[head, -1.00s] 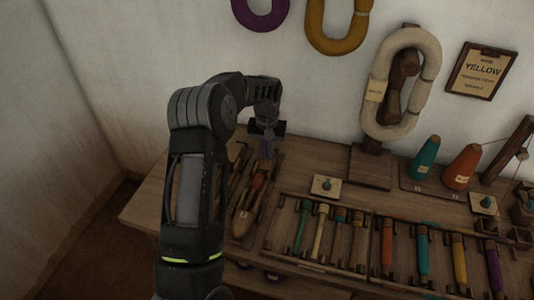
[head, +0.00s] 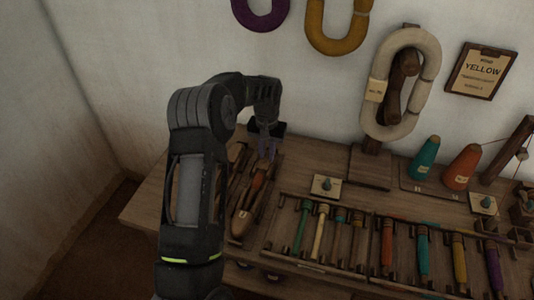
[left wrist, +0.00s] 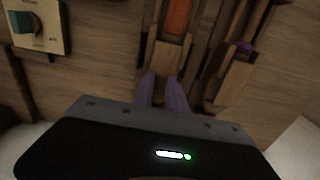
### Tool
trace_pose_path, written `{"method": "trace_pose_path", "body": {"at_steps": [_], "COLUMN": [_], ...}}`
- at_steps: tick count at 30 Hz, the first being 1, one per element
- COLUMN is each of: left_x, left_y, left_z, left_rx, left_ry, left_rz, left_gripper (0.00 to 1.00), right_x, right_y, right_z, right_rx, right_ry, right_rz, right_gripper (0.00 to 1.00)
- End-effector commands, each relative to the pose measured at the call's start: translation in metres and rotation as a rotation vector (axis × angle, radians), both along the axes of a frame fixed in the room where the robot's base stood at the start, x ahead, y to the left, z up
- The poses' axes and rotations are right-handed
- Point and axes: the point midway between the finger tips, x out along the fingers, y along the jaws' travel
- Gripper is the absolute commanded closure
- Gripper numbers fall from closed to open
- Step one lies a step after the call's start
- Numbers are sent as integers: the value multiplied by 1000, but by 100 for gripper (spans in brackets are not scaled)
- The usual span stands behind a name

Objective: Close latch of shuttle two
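A wooden shuttle (head: 241,222) with an orange bobbin (head: 257,184) lies at the left end of the bench and carries a small tag whose mark is too small to read surely. In the left wrist view its orange bobbin (left wrist: 178,18) and a wooden end piece (left wrist: 166,58) show. A second shuttle (left wrist: 236,78) lies beside it. My left gripper (head: 267,152) points down over the far end of the shuttle. Its purple fingers (left wrist: 161,78) stand slightly apart at the wooden end piece; contact cannot be told. The latch is not clearly visible. My right gripper is not in view.
A small plate with a teal knob (head: 326,185) is right of the shuttles. A rack (head: 290,256) of several coloured bobbins fills the front. Teal (head: 426,157) and orange (head: 462,167) cones stand further right. The wall is close behind.

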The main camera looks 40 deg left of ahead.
Motion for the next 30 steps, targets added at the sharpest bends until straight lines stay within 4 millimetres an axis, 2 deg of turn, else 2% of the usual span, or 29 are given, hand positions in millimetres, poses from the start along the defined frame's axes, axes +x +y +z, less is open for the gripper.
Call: {"method": "trace_pose_path", "body": {"at_steps": [8, 11, 21, 25, 30], "left_x": [0, 1, 1, 0, 0], "left_y": [0, 0, 0, 0, 0], "left_z": [5, 15, 68, 77, 78], "left_rx": [1, 1, 1, 0, 0], "left_ry": [-2, -2, -3, -1, 0], "left_rz": [0, 0, 0, 0, 0], "left_gripper": [83, 83, 83, 83, 83], "right_x": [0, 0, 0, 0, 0], "right_y": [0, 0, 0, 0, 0], "right_z": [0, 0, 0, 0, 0], "right_rx": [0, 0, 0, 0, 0], "right_ry": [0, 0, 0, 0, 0], "right_rz": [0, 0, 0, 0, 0], "right_gripper": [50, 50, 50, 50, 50]}}
